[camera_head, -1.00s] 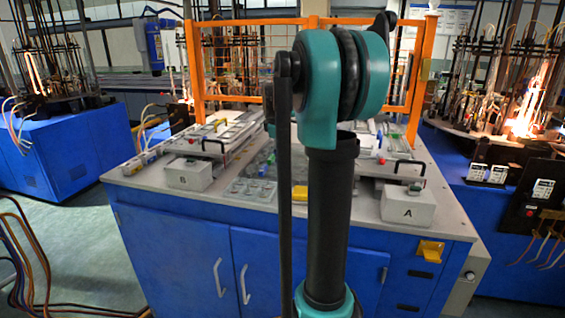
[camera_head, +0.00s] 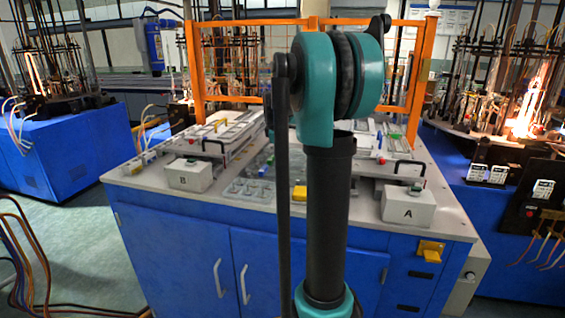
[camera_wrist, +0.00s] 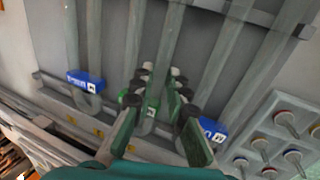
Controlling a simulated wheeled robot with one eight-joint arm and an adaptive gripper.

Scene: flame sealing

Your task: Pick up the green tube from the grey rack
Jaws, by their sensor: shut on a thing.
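In the wrist view my gripper (camera_wrist: 160,93) is shut on the green tube (camera_wrist: 151,110), a long clear glass tube with a green marked end piece between my fingers. The tube runs up the picture away from my fingers, over the grey rack (camera_wrist: 205,50). I cannot tell whether it still touches the rack. Blue-marked pieces sit to its left (camera_wrist: 86,80) and right (camera_wrist: 212,128) on the rack. In the head view my arm hides my gripper and the green tube.
A panel with several metal toggle switches (camera_wrist: 265,145) is at the lower right of the wrist view. In the head view, box A (camera_head: 408,206) and box B (camera_head: 190,175) stand on the grey-topped bench (camera_head: 340,195). An orange fence (camera_head: 197,70) stands behind.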

